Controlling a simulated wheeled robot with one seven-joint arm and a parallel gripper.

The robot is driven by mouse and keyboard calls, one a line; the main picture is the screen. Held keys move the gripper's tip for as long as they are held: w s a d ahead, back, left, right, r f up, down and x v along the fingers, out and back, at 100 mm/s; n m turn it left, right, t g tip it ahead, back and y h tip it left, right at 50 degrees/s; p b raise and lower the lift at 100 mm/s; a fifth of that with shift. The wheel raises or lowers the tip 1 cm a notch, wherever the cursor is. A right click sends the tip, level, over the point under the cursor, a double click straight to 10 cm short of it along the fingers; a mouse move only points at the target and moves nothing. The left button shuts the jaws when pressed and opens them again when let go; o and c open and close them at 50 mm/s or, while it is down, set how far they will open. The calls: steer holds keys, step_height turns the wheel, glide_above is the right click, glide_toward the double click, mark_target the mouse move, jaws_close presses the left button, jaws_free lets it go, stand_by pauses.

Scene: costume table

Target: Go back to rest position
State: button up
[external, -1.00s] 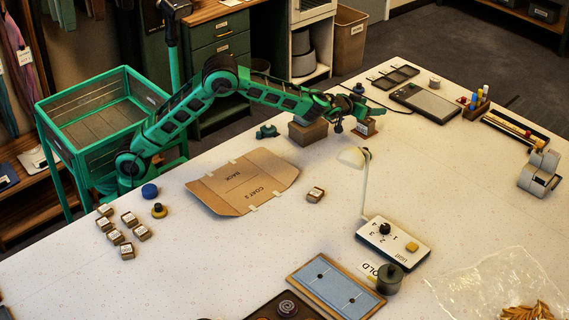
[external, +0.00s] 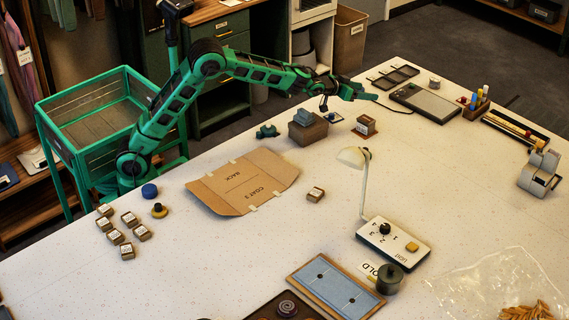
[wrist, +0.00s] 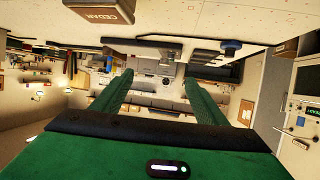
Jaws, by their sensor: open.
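My gripper (external: 370,93) is raised over the far part of the table, above and behind a small labelled brown block (external: 366,126). It is open and empty. In the wrist view its two green fingers stand apart with nothing between them (wrist: 158,88). That view looks out across the room and seems upside down. A brown block marked CEDAR (wrist: 100,9) shows at its top edge, clear of the fingers.
A brown box with a grey-blue top (external: 307,128) stands below my forearm. A lamp (external: 352,158) rises from a switch box (external: 393,243). A flat grey device (external: 425,102) lies right of my gripper. A green-framed bin (external: 75,105) stands beside my arm.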

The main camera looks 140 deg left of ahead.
steer(key=w+d+m+t+h, duration=0.8)
steer(key=w+d+m, duration=0.3)
steer(key=w+d, duration=0.4)
steer(key=shift+w+f+t, duration=0.4)
steer(key=shift+w+t, duration=0.5)
steer(key=shift+w, duration=0.7)
steer(key=shift+a, duration=0.1)
steer(key=s+a+n+g+y, duration=0.2)
steer(key=s+a, duration=0.1)
steer(key=a, duration=0.1)
steer(key=s+a+f+n+g+y, duration=0.1)
steer(key=s+a+n+g+y, duration=0.1)
steer(key=s+a+n, duration=0.1)
steer(key=s+a+n+g+y, duration=0.2)
steer(key=s+a, duration=0.2)
steer(key=s, duration=0.1)
steer(key=shift+a+f+n, duration=0.15)
steer(key=shift+a+n, duration=0.15)
steer(key=shift+a, duration=0.1)
steer(key=shift+s+a+g+y, duration=0.3)
steer(key=shift+s, duration=0.3)
